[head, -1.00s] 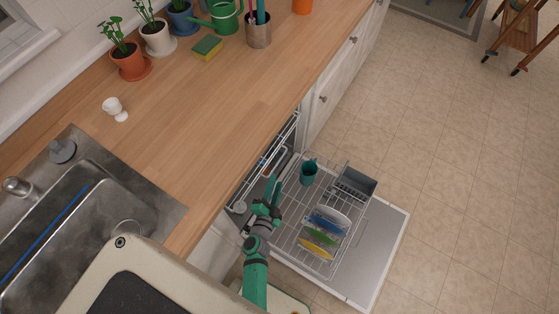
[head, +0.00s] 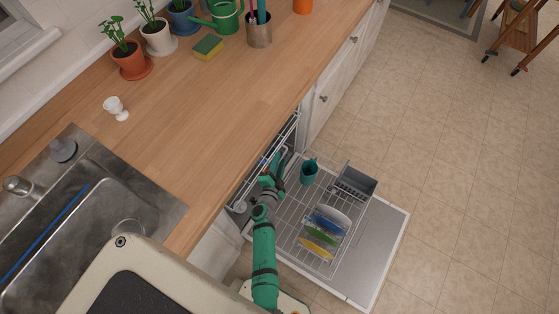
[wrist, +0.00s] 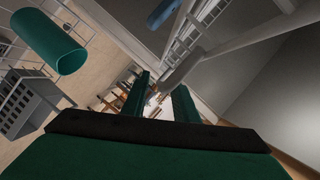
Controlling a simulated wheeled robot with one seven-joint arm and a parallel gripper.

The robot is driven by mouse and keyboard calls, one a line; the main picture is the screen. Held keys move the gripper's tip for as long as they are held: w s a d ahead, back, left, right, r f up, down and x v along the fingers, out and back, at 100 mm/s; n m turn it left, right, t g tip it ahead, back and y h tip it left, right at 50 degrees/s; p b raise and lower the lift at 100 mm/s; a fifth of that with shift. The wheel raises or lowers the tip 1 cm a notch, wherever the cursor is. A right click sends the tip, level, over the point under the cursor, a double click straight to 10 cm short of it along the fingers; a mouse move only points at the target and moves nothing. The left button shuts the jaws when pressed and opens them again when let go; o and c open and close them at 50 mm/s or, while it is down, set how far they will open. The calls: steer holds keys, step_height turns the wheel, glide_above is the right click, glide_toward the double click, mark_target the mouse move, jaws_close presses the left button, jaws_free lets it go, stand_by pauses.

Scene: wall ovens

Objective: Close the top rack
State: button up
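The top rack (head: 284,141) is a pale wire rack, and its front edge shows just under the countertop edge at the dishwasher opening. Most of it is hidden by the counter. Pale bars, likely part of this rack (wrist: 186,40), cross the upper middle of the wrist view. My gripper (head: 272,176) is at the opening, close beside the rack's front edge; I cannot tell if it touches.
The dishwasher door (head: 379,246) is folded down. The lower rack (head: 290,215) is pulled out over it with several coloured plates (head: 322,232), a teal cup (head: 309,172) and a grey cutlery basket (head: 355,183). The wooden countertop (head: 210,120) overhangs the opening.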

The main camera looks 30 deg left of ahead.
steer(key=shift+w+a+f, duration=0.1)
steer(key=shift+w, duration=0.35)
jaws_close()
steer(key=shift+a, duration=0.1)
steer(key=shift+s+f, duration=0.1)
steer(key=shift+s, duration=0.1)
stand_by(0.9)
